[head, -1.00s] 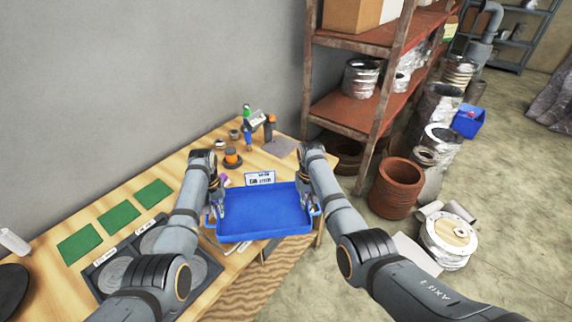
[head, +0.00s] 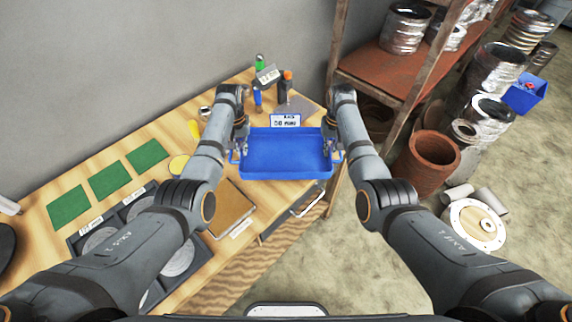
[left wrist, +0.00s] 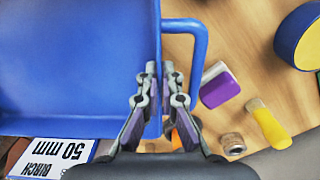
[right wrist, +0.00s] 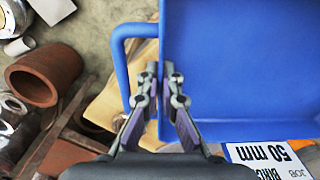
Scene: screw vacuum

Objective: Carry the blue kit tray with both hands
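The blue kit tray (head: 286,153) is upright, roughly level and empty, between my two grippers over the right end of the workbench. A white label card (head: 285,121) stands at its far side. My left gripper (head: 240,150) is shut on the tray's left side wall, inside the side handle, which shows in the left wrist view (left wrist: 200,45). My right gripper (head: 331,148) is shut on the right side wall beside the other handle (right wrist: 122,65). The wall passes between the fingertips in both wrist views. The gap between tray and bench is hard to judge.
The workbench (head: 170,133) holds green mats (head: 109,180), a dark tray of discs (head: 135,205), a brown board (head: 229,205) and small bottles (head: 258,98). A rusty shelf (head: 385,70) and clay pot (head: 427,162) stand right. The floor at front right is mostly open.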

